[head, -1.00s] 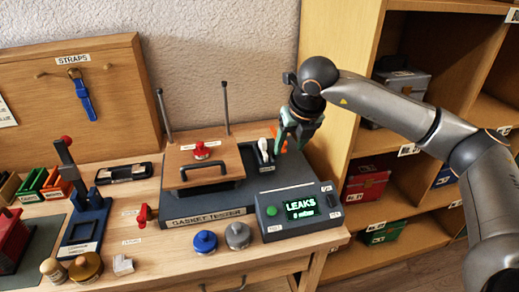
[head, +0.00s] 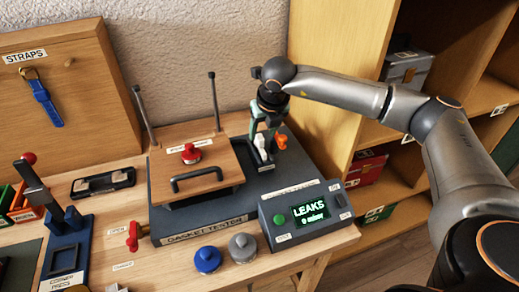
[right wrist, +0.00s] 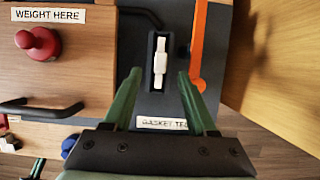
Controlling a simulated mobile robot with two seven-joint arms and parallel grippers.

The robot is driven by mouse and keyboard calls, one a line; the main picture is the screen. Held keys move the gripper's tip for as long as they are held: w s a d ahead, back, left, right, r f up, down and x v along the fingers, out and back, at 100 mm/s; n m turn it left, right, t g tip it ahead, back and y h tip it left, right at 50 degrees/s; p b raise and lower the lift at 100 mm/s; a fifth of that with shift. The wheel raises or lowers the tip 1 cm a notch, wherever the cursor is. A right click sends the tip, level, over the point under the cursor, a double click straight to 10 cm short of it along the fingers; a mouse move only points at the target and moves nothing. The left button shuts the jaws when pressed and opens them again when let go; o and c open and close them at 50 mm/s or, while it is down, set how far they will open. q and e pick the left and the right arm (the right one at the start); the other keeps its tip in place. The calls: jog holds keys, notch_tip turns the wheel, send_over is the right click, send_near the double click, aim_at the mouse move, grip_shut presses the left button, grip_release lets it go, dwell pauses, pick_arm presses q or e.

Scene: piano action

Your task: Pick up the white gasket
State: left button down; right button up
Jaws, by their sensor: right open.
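The white gasket (right wrist: 160,62) looks like a narrow white strip with a wider middle. It stands in a dark slotted holder on the gasket tester (head: 178,231), and also shows in the head view (head: 262,155), partly hidden by my fingers. My right gripper (head: 263,143) points down over it, open, with nothing held. In the right wrist view the green fingertips (right wrist: 159,76) are on either side of the white piece, which lies between and just beyond them. I cannot tell if they touch it. My left gripper is not in view.
An orange lever (right wrist: 198,50) stands close right of the holder. The tester's wooden lid (head: 205,173) with a black handle and red weight (head: 190,154) is to the left. The display box (head: 305,215) reads LEAKS. A wooden shelf (head: 335,90) rises at the right.

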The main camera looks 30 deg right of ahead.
aim_at(261, 137)
jog(key=x, duration=0.3)
jog(key=p+x, duration=0.1)
jog(key=x, duration=0.1)
jog(key=shift+w+d+f, duration=0.1)
jog(key=shift+w+f, duration=0.2)
jog(key=shift+w, duration=0.05)
grip_shut()
dwell(0.3)
